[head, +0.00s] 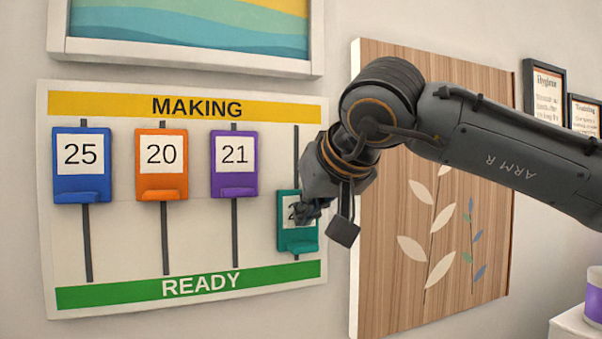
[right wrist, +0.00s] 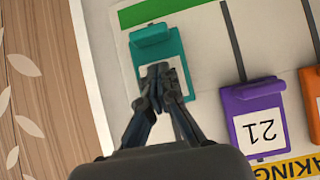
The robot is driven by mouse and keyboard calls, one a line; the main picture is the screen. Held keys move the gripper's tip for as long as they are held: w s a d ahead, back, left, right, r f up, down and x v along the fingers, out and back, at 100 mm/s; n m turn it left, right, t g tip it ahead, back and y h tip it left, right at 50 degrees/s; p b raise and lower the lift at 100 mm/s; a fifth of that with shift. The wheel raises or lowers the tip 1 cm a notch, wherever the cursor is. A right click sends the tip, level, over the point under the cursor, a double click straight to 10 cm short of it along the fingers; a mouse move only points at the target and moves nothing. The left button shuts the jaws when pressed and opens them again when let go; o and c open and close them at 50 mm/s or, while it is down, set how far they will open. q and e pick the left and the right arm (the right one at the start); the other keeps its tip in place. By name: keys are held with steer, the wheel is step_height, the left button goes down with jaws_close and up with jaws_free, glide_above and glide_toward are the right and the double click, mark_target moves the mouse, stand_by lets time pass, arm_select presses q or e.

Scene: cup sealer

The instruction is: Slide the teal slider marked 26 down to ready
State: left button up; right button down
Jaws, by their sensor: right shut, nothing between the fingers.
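The teal slider (head: 299,238) is low on the rightmost track of the wall board (head: 120,240), close to the green READY band (head: 200,286). Its number label is mostly hidden by my right gripper (head: 300,212). In the right wrist view, the teal slider (right wrist: 160,50) has its ledge near the green band, and my right gripper (right wrist: 158,80) lies over its white label. The right fingers are shut with nothing between them. They appear at the slider's face; I cannot tell whether they touch it. My left gripper is not in view.
Blue slider 25 (head: 82,165), orange slider 20 (head: 161,165) and purple slider 21 (head: 233,163) sit high on their tracks, near the yellow MAKING band (head: 90,104). A wooden panel (head: 390,290) stands just right of the board. A framed picture (head: 190,60) hangs above.

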steer(key=shift+r, duration=0.15)
steer(key=v, duration=0.5)
steer(key=shift+s+d+p, duration=0.15)
steer(key=shift+s+p, duration=0.2)
steer(key=shift+s, duration=0.1)
